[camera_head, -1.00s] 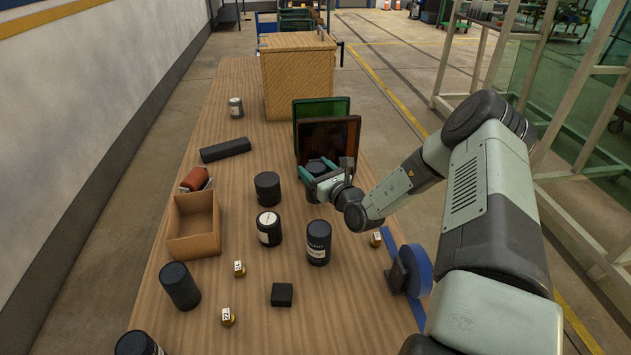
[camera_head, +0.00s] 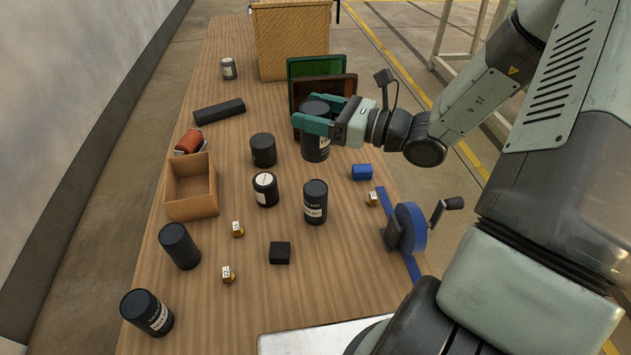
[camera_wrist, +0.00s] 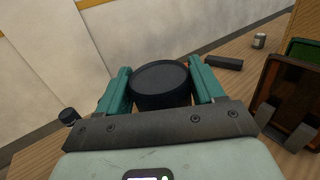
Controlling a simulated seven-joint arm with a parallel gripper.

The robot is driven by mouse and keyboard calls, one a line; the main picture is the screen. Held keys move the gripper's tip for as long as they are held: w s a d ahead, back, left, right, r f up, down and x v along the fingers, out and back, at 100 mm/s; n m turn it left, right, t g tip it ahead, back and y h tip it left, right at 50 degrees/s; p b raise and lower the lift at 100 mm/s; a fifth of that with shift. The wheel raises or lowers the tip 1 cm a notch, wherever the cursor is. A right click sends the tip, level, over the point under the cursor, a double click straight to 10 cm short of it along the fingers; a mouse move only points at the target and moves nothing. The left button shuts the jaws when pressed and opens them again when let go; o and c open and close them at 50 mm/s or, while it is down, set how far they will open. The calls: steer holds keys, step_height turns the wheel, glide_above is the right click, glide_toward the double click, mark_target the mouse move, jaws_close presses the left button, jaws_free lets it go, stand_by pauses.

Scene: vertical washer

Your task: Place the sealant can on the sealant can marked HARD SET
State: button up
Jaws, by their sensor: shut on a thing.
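My gripper (camera_head: 308,118) is shut on a black sealant can (camera_head: 317,149), in front of the brown-red and green panels. In the wrist view the round lid of the held can (camera_wrist: 160,78) sits between the two teal fingers. The can looks upright; its label is not seen, and its height above the table is hard to judge. A tall black can with a white label (camera_head: 315,203) stands nearer on the table. Another labelled black can (camera_head: 147,313) stands at the front left. Their print is too small to read surely, so I cannot tell which is marked HARD SET.
Other black cans (camera_head: 263,150), (camera_head: 265,189), (camera_head: 180,246) stand left of my gripper. The brown-red panel (camera_head: 340,86) is close behind the can.

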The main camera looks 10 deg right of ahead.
mark_target(328, 155)
steer(key=f, duration=0.5)
steer(key=shift+s, duration=0.25)
steer(key=shift+f, duration=2.35)
steer(key=shift+f, duration=0.1)
steer(key=o, duration=1.4)
steer(key=v, duration=1.2)
steer(key=shift+w, duration=0.1)
